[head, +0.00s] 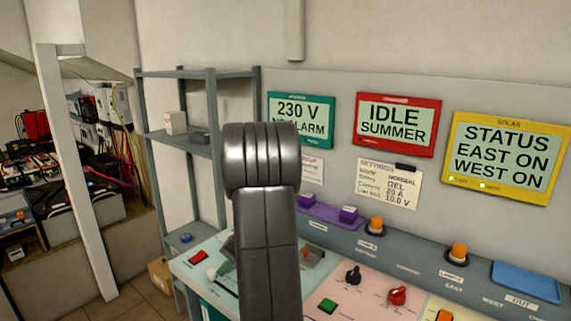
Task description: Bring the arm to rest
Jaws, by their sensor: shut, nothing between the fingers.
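My arm rises in the middle of the head view as a dark grey link with a ribbed, rounded joint at its top. It stands upright in front of the control desk and hides part of it. My gripper is not in view; I cannot see its fingers.
The sloped control desk (335,286) carries a green button (327,306), a black knob (353,274), a red knob (397,296) and orange buttons. Three displays, green-framed (301,119), red-framed (397,124) and yellow-framed (507,155), hang behind. A grey shelf (180,142) stands left, beyond it batteries (60,180).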

